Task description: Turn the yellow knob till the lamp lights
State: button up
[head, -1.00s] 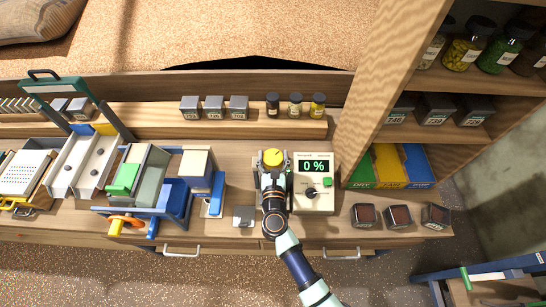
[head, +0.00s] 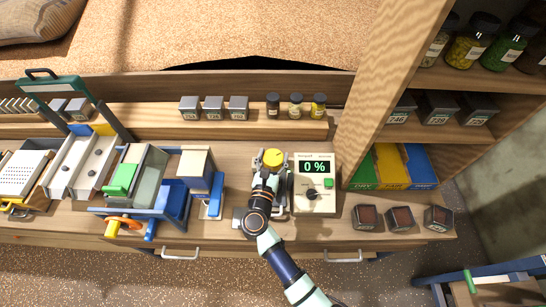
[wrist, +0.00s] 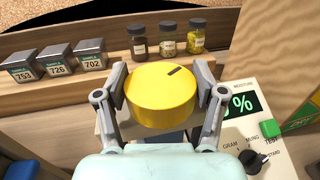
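The yellow knob (head: 273,158) is a round, flat-topped cap with a dark mark on it. It stands just left of the moisture meter (head: 314,206), whose display reads 0 %. In the wrist view the knob (wrist: 161,96) lies between the two fingers of my gripper (wrist: 162,86), one pad on each side. The pads appear to be against its sides. The knob's dark mark (wrist: 173,71) points to the upper right. What is under the knob is mostly hidden by my gripper. I cannot make out a lit lamp.
Grey sample tins (head: 213,107) and small jars (head: 295,104) stand on the ledge behind. The meter's green button (head: 328,183) and black dial (head: 312,194) are close on the right. A blue-handled device (head: 213,200) stands on the left.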

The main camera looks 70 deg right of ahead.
aim_at(273, 157)
jog(key=o, duration=0.5)
jog(key=shift+c, duration=0.2)
notch_tip(273, 157, up, 10)
dwell(0.6)
